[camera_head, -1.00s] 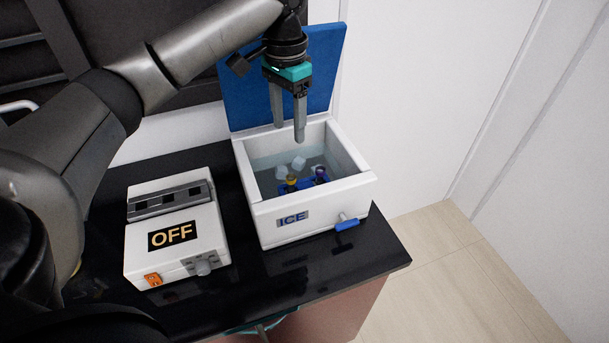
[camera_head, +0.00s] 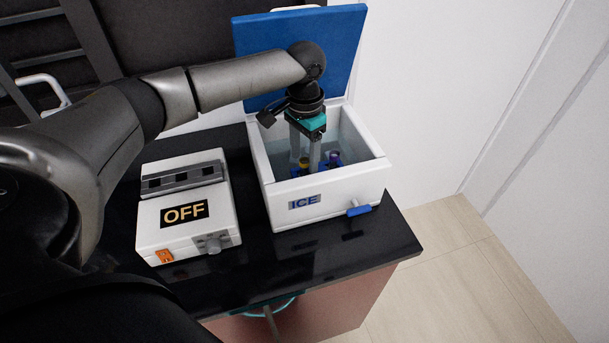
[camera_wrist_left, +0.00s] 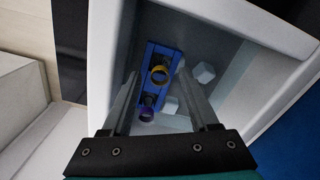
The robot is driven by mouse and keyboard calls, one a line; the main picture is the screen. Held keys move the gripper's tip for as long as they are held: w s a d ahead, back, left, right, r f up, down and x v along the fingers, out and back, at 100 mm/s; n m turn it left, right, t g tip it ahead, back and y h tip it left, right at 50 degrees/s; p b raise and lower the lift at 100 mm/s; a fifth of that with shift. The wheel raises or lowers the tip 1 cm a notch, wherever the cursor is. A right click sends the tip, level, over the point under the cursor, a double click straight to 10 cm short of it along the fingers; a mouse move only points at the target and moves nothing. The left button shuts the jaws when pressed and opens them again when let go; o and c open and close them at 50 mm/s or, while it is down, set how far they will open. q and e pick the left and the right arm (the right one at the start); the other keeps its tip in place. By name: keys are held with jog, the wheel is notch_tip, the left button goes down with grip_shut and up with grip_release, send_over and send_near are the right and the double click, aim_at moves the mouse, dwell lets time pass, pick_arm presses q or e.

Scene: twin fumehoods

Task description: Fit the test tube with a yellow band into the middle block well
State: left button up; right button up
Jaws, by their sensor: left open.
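The yellow-banded test tube (camera_head: 304,161) stands in a blue rack (camera_wrist_left: 152,50) inside the ice box. In the left wrist view its yellow ring (camera_wrist_left: 160,73) shows between my fingers. A purple-banded tube (camera_head: 334,158) stands beside it in the same rack and also shows in the wrist view (camera_wrist_left: 147,114). My left gripper (camera_head: 306,164) is open and points down into the ice box, its fingertips close around the yellow-banded tube without visible grip. The white block unit (camera_head: 188,236), marked OFF, stands left of the box, with dark wells (camera_head: 180,180) in its grey strip.
The white ice box (camera_head: 331,200) has its blue lid (camera_head: 347,40) raised at the back. Ice cubes (camera_wrist_left: 204,73) lie beside the rack. The black bench (camera_head: 300,258) is clear in front. Its right edge drops to a pale floor (camera_head: 450,265).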

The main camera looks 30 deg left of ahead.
pick_arm(q)
jog(key=shift+f, duration=0.7)
grip_shut()
dwell(0.9)
